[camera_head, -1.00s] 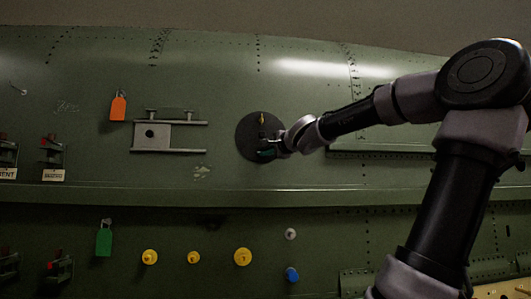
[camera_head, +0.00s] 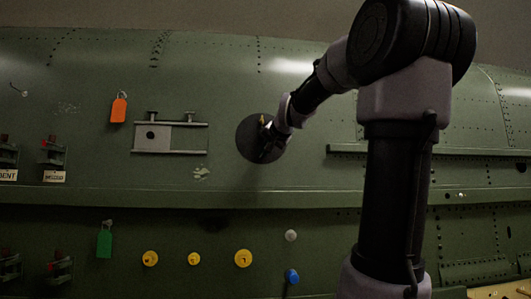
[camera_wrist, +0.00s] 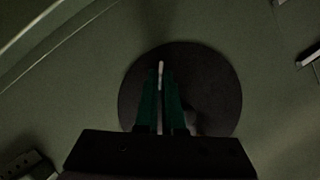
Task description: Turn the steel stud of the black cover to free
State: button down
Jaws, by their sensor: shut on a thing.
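The black cover (camera_head: 246,148) is a round dark disc on the green fuselage wall. It fills the middle of the wrist view (camera_wrist: 215,85). A small yellow mark (camera_head: 262,119) shows near the disc's upper right part in the head view. My gripper (camera_head: 266,152) is at the right part of the disc. In the wrist view, my gripper's green fingers (camera_wrist: 162,88) are shut on the pale steel stud (camera_wrist: 161,68), whose tip shows between the fingertips. The rest of the stud is hidden by the fingers.
A bracket with a grey plate (camera_head: 152,138) and an orange tag (camera_head: 119,108) are left of the cover. Below are a green tag (camera_head: 104,242), several yellow caps (camera_head: 243,258), a white knob (camera_head: 291,235) and a blue knob (camera_head: 291,275). A rail (camera_head: 345,149) runs at right.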

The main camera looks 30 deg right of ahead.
jog(key=shift+w+a+r+n+g+h, duration=0.15)
jog(key=shift+n+g+h, duration=0.3)
jog(key=shift+n+h, duration=0.6)
jog(key=shift+s+a+n+g+h, duration=0.15)
jog(key=shift+n+g+h, duration=0.35)
jog(key=shift+n, duration=0.95)
jog(key=shift+w, duration=0.1)
jog(key=c, duration=1)
grip_release()
jog(key=v, duration=1)
jog(key=shift+s+a, duration=0.2)
jog(key=shift+s, duration=0.2)
